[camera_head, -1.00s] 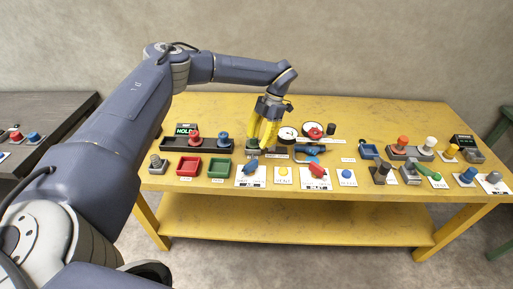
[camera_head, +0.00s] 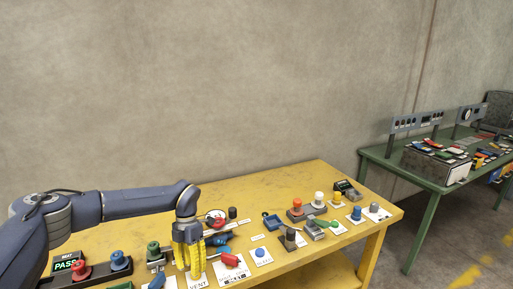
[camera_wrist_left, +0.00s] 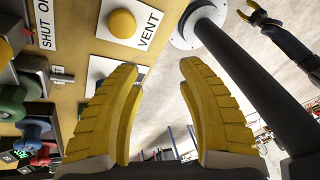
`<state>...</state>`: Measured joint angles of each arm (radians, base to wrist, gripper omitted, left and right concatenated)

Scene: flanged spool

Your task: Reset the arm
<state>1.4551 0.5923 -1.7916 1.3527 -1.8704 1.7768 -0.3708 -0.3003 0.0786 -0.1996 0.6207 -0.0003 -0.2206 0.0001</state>
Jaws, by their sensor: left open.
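My left gripper (camera_head: 188,270) points down over the front middle of the yellow table, its yellow fingers apart. In the left wrist view its two fingers (camera_wrist_left: 160,75) stand wide apart with nothing between them. A green knob-like spool (camera_head: 154,250) sits left of it on a small grey stand; it also shows in the left wrist view (camera_wrist_left: 12,103). A blue spool (camera_head: 119,260) and a red spool (camera_head: 79,266) sit on a dark base by a display (camera_head: 67,263) reading PASS. My right gripper (camera_wrist_left: 255,12) shows small at the top right of the left wrist view.
A yellow VENT button (camera_wrist_left: 122,23) is near the fingers. A green table (camera_head: 420,170) stands at the right.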

